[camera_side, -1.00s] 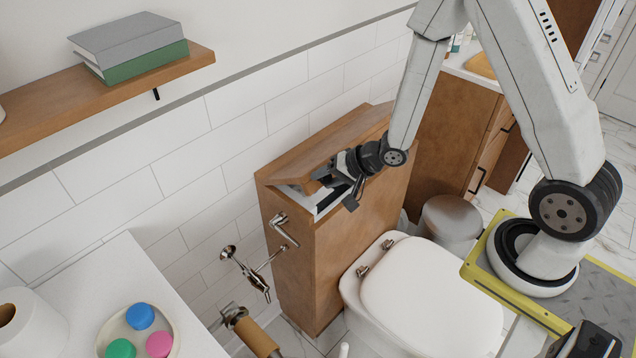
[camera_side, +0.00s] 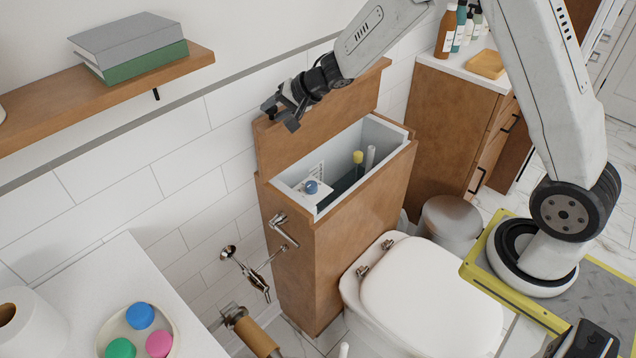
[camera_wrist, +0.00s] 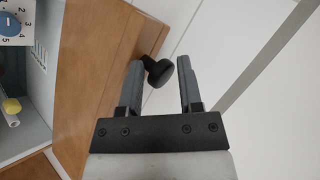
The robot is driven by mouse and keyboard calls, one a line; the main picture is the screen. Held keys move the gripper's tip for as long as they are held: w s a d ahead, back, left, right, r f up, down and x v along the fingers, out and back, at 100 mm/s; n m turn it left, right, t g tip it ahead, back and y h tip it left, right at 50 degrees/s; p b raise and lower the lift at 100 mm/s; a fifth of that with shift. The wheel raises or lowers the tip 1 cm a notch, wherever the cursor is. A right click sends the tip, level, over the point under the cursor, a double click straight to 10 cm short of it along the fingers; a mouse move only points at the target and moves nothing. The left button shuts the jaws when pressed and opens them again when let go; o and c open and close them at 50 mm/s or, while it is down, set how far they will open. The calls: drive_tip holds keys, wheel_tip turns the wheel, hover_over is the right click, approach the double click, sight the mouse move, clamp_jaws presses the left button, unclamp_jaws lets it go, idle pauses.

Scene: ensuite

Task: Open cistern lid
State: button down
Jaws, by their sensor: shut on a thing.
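The brown wooden cistern lid (camera_side: 320,125) stands raised, nearly upright, at the back of the wooden cistern box (camera_side: 360,225). The lid also fills much of the left half of the wrist view (camera_wrist: 92,85). The box is open at the top. Its pale inside shows a blue dial (camera_side: 311,187), a yellow-topped part (camera_side: 358,157) and a white tube (camera_side: 370,158). My gripper (camera_side: 281,112) is at the lid's upper left edge. In the wrist view my gripper (camera_wrist: 160,72) is shut on the dark round lid knob (camera_wrist: 158,70), which sits between its fingers.
The tiled wall (camera_side: 150,150) is close behind the lid. A shelf with books (camera_side: 130,45) is at upper left. The white toilet (camera_side: 430,295) stands in front of the cistern. Bottles and a cabinet (camera_side: 455,125) are at right.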

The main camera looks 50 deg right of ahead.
drive_tip(key=shift+w+d+f, duration=0.1)
drive_tip(key=shift+w+f, duration=0.25)
drive_tip(key=shift+w, duration=0.3)
drive_tip(key=shift+w+d+f, duration=0.1)
drive_tip(key=shift+w+f, duration=0.2)
drive_tip(key=shift+w, duration=0.3)
drive_tip(key=shift+w+r, duration=0.1)
drive_tip(key=shift+w, duration=0.15)
drive_tip(key=shift+c, duration=1.3)
unclamp_jaws()
drive_tip(key=shift+w+r, duration=0.1)
drive_tip(key=shift+v, duration=0.8)
drive_tip(key=r+v, duration=0.1)
drive_tip(key=v, duration=0.5)
drive_tip(key=shift+r, duration=0.2)
drive_tip(key=shift+a, duration=0.15)
